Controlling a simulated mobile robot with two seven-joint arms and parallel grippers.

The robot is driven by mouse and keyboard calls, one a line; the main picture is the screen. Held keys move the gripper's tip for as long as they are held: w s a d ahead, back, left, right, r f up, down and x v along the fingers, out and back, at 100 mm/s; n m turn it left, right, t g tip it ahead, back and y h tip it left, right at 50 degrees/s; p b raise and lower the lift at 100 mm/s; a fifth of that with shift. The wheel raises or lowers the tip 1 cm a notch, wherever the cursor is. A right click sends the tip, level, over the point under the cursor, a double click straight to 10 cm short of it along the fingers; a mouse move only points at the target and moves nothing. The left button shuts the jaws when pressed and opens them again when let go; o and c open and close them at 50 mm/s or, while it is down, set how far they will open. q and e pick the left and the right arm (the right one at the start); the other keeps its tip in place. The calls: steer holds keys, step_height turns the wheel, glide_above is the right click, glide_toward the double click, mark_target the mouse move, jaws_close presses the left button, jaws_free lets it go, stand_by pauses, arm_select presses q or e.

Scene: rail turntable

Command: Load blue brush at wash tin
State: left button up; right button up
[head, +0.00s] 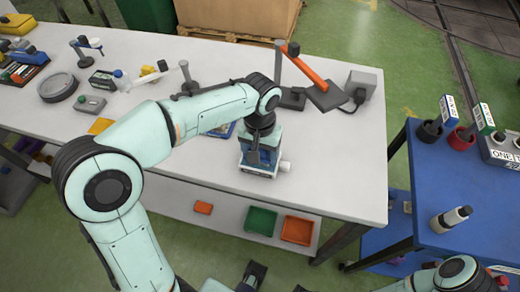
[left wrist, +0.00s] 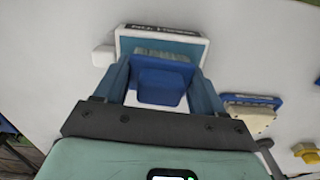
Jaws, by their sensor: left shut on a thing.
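My left gripper (head: 262,150) reaches down over the near edge of the white bench. Greyish bristle-like texture shows between block and rim. I cannot tell whether the brush touches the tin's floor.
A white knob (head: 284,166) sits beside the tin. A blue and yellowish item (left wrist: 252,110) lies close by on the bench. An orange-armed stand (head: 312,67) and a grey box (head: 364,84) stand farther back. A blue table (head: 470,205) is at right.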

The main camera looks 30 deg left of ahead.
steer(key=shift+r, duration=0.1)
stand_by(0.5)
arm_select(q)
step_height(320, 180, up, 7)
steer(key=p, duration=0.5)
steer(key=shift+p, duration=0.35)
arm_select(e)
step_height(320, 180, up, 6)
steer(key=w, duration=0.2)
steer(key=shift+w, duration=0.15)
